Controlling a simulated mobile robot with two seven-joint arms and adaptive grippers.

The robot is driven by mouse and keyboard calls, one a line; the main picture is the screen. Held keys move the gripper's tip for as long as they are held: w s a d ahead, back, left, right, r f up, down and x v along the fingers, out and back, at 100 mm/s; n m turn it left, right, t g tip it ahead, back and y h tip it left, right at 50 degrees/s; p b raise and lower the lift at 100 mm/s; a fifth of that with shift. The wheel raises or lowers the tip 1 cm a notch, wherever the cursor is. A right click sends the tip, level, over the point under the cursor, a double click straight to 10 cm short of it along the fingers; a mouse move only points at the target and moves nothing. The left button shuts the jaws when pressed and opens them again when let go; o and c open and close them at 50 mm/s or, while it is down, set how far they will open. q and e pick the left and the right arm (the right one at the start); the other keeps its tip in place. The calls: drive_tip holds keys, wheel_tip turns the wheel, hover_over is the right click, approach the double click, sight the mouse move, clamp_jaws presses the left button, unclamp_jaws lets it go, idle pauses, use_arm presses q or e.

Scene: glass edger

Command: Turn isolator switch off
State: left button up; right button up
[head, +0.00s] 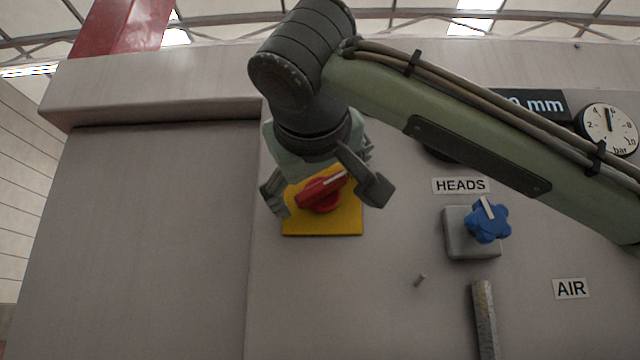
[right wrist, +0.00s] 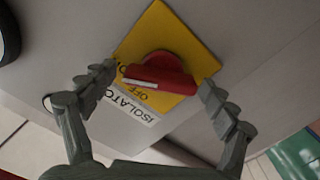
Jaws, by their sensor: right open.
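The isolator switch is a red rotary handle (head: 322,191) with a white stripe on a yellow plate (head: 345,221), fixed to the grey machine panel. In the head view the handle is tilted, its right end higher. My right gripper (head: 325,195) is in front of the plate, with one finger on each side of the handle. In the right wrist view the handle (right wrist: 160,80) sits between the open fingers of my right gripper (right wrist: 155,85), with visible gaps at both ends. The words OFF and ISOLATOR show upside down there, partly covered. My left gripper is not in view.
A blue star knob (head: 487,222) on a grey block is to the right, under the HEADS label (head: 460,186). A pressure gauge (head: 609,129) is at the upper right. The panel left of the plate is bare.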

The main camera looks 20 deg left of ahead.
drive_tip(key=c, duration=1.2)
drive_tip(key=shift+o, duration=0.2)
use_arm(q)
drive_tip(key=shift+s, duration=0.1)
use_arm(e)
drive_tip(key=shift+n, duration=0.9)
drive_tip(key=n, duration=0.2)
drive_tip(key=shift+n+p, duration=0.3)
drive_tip(key=shift+p, duration=0.1)
drive_tip(key=n+p, duration=0.1)
drive_tip(key=n, duration=0.5)
drive_tip(key=shift+a+f+p, duration=0.1)
drive_tip(key=shift+p, duration=0.25)
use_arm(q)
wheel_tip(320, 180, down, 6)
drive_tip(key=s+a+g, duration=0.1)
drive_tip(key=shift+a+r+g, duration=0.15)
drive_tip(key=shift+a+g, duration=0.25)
use_arm(e)
drive_tip(key=shift+n, duration=0.9)
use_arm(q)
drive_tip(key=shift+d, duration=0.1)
use_arm(e)
drive_tip(key=shift+f, duration=0.1)
